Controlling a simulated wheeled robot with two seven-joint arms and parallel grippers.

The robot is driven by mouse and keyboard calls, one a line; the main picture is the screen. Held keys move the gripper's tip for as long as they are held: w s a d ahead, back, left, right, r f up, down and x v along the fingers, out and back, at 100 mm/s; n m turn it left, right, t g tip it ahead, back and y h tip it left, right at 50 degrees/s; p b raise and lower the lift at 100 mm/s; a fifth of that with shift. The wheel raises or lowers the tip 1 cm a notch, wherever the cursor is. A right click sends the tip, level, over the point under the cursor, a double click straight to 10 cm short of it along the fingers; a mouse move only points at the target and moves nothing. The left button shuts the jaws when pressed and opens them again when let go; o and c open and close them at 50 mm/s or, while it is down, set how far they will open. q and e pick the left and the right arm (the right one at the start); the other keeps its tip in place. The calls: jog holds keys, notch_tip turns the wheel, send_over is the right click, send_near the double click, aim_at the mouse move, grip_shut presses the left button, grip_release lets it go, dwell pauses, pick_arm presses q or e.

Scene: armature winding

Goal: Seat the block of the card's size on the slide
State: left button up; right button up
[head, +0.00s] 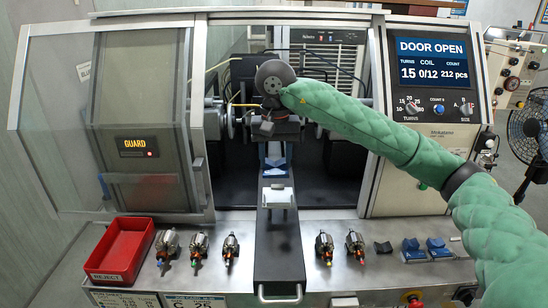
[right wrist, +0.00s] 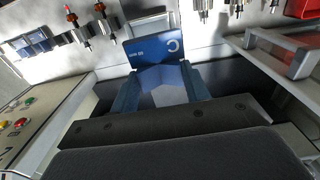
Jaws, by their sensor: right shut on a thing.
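My right gripper (head: 275,158) is shut on a blue block (head: 275,172) inside the open doorway, over the slide (head: 278,245). In the right wrist view the block (right wrist: 160,52) sits between the two fingers, with a white letter C and small print on its face. Whether it touches the slide cannot be told. A pale piece (head: 278,197) is on the slide just in front of the block. The job card (head: 195,301) at the front edge is partly cut off and shows a C and a number like 25. My left gripper is not in view.
A red reject tray (head: 118,250) is at left. The display reads DOOR OPEN.

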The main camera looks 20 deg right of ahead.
aim_at(279, 163)
jog(key=shift+s+d+f, duration=0.1)
jog(key=shift+s+d, duration=0.1)
jog(key=shift+d, duration=0.35)
jog(key=shift+w+a+f, duration=0.1)
jog(key=shift+a+f, duration=0.25)
jog(key=shift+f, duration=0.4)
jog(key=shift+d+f, duration=0.15)
jog(key=shift+f, duration=0.35)
jog(key=shift+d+f, duration=0.15)
jog(key=shift+f, duration=0.35)
jog(key=shift+a+f, duration=0.15)
jog(key=shift+f, duration=0.55)
jog(key=shift+f+b, duration=0.2)
jog(key=shift+b, duration=0.2)
jog(key=shift+f+b, duration=0.55)
jog(key=shift+b, duration=0.1)
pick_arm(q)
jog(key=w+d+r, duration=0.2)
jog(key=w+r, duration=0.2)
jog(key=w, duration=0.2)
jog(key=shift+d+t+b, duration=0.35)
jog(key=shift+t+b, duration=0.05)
pick_arm(e)
jog(key=shift+f, duration=0.35)
